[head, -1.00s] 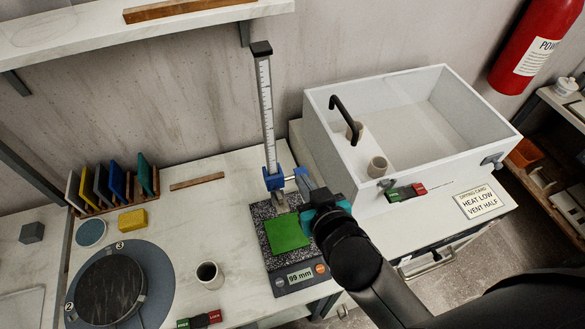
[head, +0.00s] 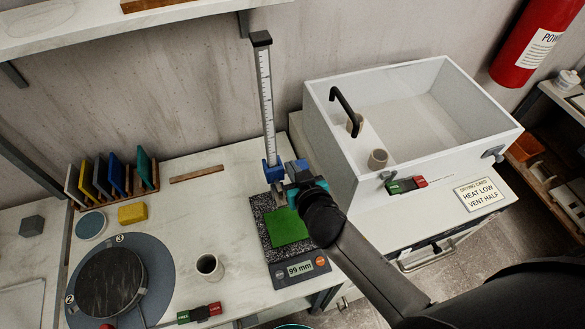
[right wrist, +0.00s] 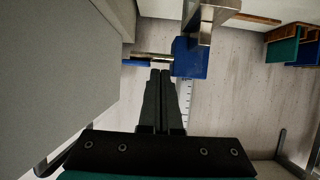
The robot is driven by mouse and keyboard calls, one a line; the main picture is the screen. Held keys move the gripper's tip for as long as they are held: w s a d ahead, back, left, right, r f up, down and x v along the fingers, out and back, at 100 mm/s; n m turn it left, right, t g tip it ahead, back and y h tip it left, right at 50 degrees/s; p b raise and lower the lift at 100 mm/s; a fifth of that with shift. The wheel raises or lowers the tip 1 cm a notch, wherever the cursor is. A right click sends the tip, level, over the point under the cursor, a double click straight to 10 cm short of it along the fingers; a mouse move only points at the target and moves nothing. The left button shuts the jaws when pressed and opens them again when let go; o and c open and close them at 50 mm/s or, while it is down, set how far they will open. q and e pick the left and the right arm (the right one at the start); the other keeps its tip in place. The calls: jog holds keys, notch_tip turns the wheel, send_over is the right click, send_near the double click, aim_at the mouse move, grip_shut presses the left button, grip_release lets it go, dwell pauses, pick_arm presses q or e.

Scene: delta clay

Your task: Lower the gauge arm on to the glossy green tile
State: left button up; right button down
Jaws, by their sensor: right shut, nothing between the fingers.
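The glossy green tile (head: 287,226) lies flat on the gauge's speckled base (head: 262,212). The gauge's upright scale (head: 266,95) rises behind it, with a blue carriage (head: 273,170) low on the scale. The display (head: 300,269) reads 99 mm. The gauge arm's metal piece shows in the right wrist view (right wrist: 206,22), beside the blue carriage (right wrist: 189,58). My right gripper (head: 283,188) is shut and empty, close by the carriage, and hides part of the arm. In the right wrist view its fingertips (right wrist: 161,72) are just below a thin rod; contact is unclear. My left gripper is out of view.
A white open box (head: 415,110) with a black handle stands right of the gauge. A grey cup (head: 209,267), a round turntable (head: 155,270), a yellow block (head: 132,213) and a rack of coloured tiles (head: 115,190) are on the left.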

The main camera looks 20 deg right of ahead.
jog(key=shift+f, duration=0.1)
notch_tip(320, 180, down, 8)
jog(key=b, duration=0.6)
jog(key=shift+r, duration=0.4)
